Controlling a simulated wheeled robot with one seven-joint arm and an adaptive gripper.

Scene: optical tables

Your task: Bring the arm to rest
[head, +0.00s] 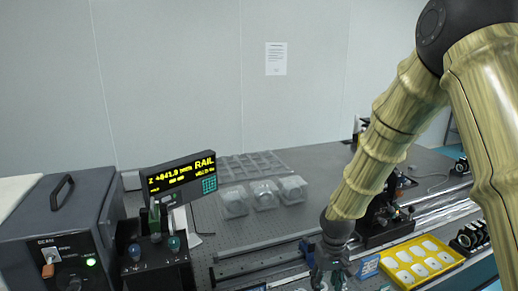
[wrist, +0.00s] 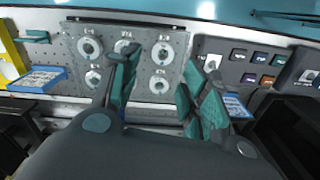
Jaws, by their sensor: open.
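My arm comes down from the upper right in the head view, with pale, bamboo-like links. My gripper (head: 330,270) hangs over the front part of the optical table (head: 300,165), near the lower edge of the picture. In the wrist view my gripper (wrist: 160,85) shows two teal-padded fingers spread apart with nothing between them. Beyond the fingers is a grey panel (wrist: 110,65) with several round, ring-shaped mounts.
A rail display (head: 180,178) and a grey control box (head: 62,235) stand at left. Clear-covered parts (head: 264,195) sit mid-table. A yellow tray (head: 422,262) of white pieces lies right of my gripper. A dark panel with coloured labels (wrist: 255,70) shows in the wrist view.

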